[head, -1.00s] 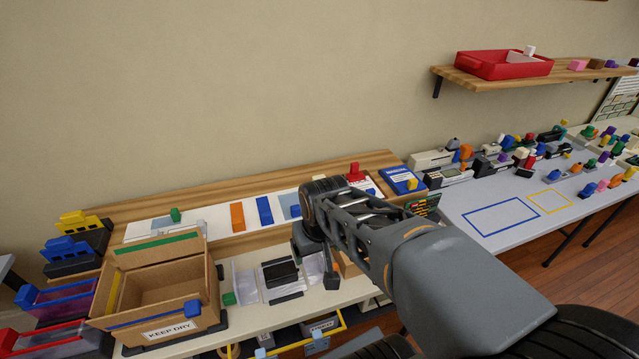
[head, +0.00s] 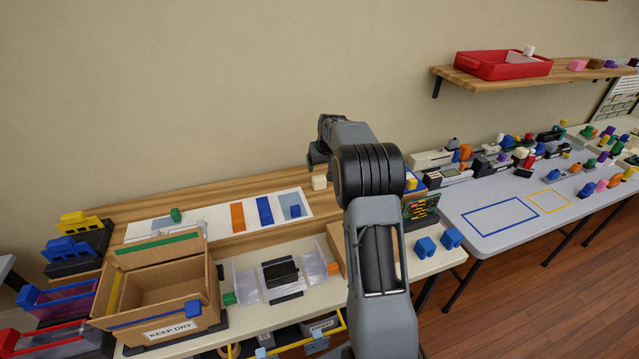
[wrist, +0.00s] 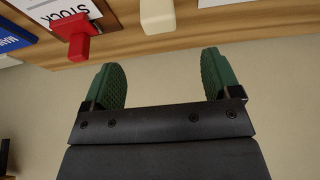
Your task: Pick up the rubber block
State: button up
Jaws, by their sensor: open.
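A cream block (head: 319,182) sits on the wooden back ledge, just below the end of my arm in the head view. It also shows at the top of the wrist view (wrist: 157,15), beyond the gap between my fingers and apart from them. It may be the rubber block; no label shows on it. My gripper (wrist: 163,65) is open and empty, with its two green ribbed pads wide apart. In the head view my arm hides most of the gripper and part of the ledge behind it.
A red block (wrist: 76,35) stands on a STOCK card left of the cream block in the wrist view. A cardboard box (head: 150,290) and a clear tray (head: 285,275) stand on the bench. Two blue blocks (head: 438,242) are at its right. A red tray (head: 503,66) is on the shelf.

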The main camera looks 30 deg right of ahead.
aim_at(320, 179)
jog(key=p+x, duration=0.1)
jog(key=x, duration=0.6)
jog(key=shift+f, duration=0.15)
jog(key=shift+p+x, duration=0.9)
jog(key=shift+x, duration=1.8)
jog(key=shift+d, duration=0.1)
jog(key=c, duration=1.1)
